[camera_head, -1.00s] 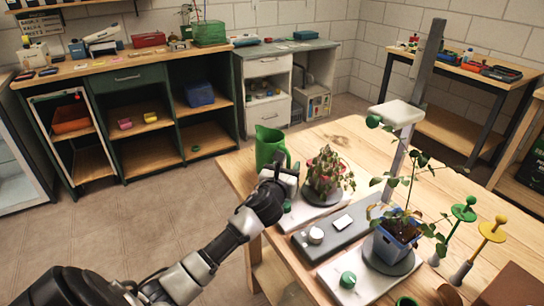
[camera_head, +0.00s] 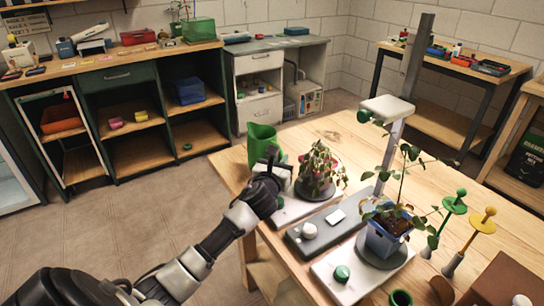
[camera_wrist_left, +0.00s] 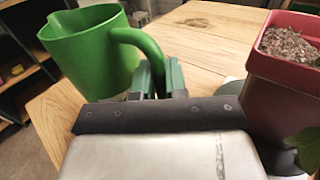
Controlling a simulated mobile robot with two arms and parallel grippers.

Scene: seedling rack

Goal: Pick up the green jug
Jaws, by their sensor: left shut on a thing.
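The green jug (camera_head: 262,143) stands upright at the left corner of the wooden table, and I cannot tell whether its base is off the table. In the left wrist view the jug (camera_wrist_left: 88,50) fills the upper left, with its curved handle on the right. My left gripper (camera_wrist_left: 160,77) is shut on the jug's handle, its two green-lined fingers close together at the handle. In the head view my left gripper (camera_head: 274,165) covers part of the jug's lower right. My right gripper is not in view.
A drooping plant in a red pot (camera_wrist_left: 286,60) stands close right of my left gripper. A blue pot (camera_head: 383,240) with a plant sits on a white scale further right. Green (camera_head: 453,203) and yellow (camera_head: 484,221) tools stand at the right. Bare wood lies behind the jug.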

